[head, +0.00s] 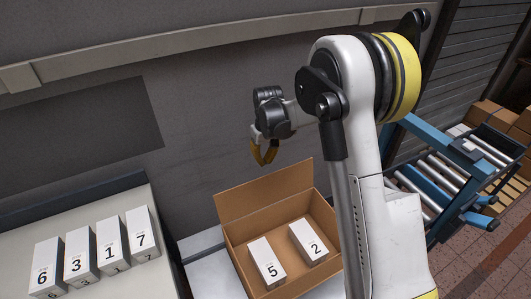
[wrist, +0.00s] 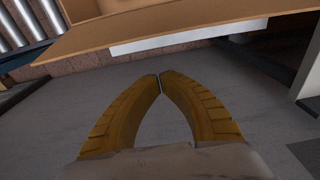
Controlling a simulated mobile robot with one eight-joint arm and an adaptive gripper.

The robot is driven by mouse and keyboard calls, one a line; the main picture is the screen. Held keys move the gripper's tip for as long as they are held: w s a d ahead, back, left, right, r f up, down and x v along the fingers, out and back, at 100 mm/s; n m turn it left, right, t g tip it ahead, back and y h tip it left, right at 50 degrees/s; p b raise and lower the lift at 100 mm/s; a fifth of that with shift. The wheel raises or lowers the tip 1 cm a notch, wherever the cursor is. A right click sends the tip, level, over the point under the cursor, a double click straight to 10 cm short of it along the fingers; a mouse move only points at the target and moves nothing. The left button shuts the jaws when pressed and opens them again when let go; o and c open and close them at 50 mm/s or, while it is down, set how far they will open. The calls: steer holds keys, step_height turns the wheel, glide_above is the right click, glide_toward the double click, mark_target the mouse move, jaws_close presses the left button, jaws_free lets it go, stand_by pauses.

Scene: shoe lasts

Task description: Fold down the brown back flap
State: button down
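The open brown carton (head: 232,251) stands on a light table. Its brown back flap (head: 265,189) is raised and leans up along the far side. White boxes marked 5 (head: 266,262) and 2 (head: 308,242) lie inside the carton. My gripper (head: 264,163) hangs above the flap's top edge, fingers pointing down, apparently clear of it. In the wrist view my gripper (wrist: 160,76) has its two yellow fingertips together with nothing between them. A brown cardboard panel (wrist: 170,33) crosses the top of that view, apart from the fingertips.
Several white numbered boxes (head: 110,247) stand on a light counter (head: 25,226) at the left. A roller conveyor (head: 434,173) with a blue frame and stacked cardboard boxes (head: 488,111) are at the right. A grey wall (head: 200,130) rises behind the carton.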

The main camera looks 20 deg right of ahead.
steer(key=shift+s+d+b, duration=0.15)
steer(key=shift+s+d, duration=0.05)
steer(key=shift+s, duration=0.7)
steer(key=shift+s+d+b, duration=0.15)
steer(key=shift+s+d, duration=0.05)
steer(key=shift+s, duration=0.7)
